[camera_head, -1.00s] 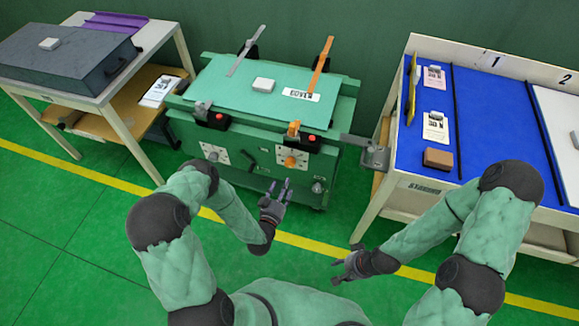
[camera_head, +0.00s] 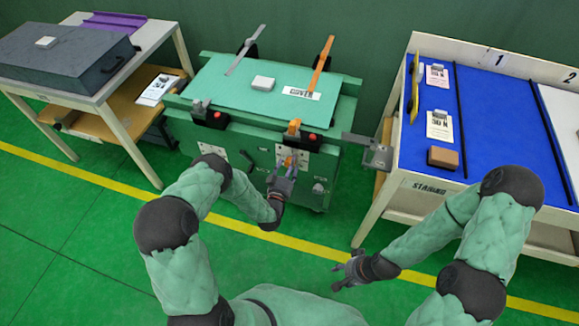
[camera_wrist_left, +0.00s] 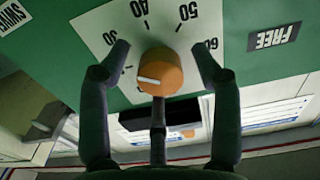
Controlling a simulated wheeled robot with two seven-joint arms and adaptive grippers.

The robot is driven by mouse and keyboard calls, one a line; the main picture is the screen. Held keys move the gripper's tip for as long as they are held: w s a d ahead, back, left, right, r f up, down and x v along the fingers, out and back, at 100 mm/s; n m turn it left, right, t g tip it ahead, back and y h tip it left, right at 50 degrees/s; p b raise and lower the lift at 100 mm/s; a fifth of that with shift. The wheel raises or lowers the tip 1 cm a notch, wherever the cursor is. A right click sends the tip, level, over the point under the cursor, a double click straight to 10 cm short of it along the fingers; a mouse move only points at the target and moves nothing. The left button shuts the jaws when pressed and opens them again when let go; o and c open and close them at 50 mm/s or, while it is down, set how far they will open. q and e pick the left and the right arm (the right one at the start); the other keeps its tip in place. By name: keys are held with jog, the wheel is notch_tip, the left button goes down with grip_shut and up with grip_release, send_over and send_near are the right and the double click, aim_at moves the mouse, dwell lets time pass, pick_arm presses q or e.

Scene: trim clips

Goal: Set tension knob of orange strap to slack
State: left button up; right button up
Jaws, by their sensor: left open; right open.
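The orange tension knob (camera_wrist_left: 160,73) sits on a white dial plate (camera_wrist_left: 185,22) marked 30, 40, 50 and 60 in the left wrist view. A white line on the knob points toward the left of that picture. My left gripper (camera_head: 286,166) is open, with its fingers around the knob; whether they touch it I cannot tell. In the head view the gripper partly hides the knob and dial. The orange strap (camera_head: 322,62) lies at the right of the green bench top, with an orange clip (camera_head: 294,127) at the front edge. My right gripper (camera_head: 346,272) is open and empty over the floor.
A grey case (camera_head: 65,60) stands on the left table.

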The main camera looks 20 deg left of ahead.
pick_arm(q)
jog(key=shift+w, duration=0.25)
jog(key=c, duration=1.1)
jog(key=shift+c, duration=0.2)
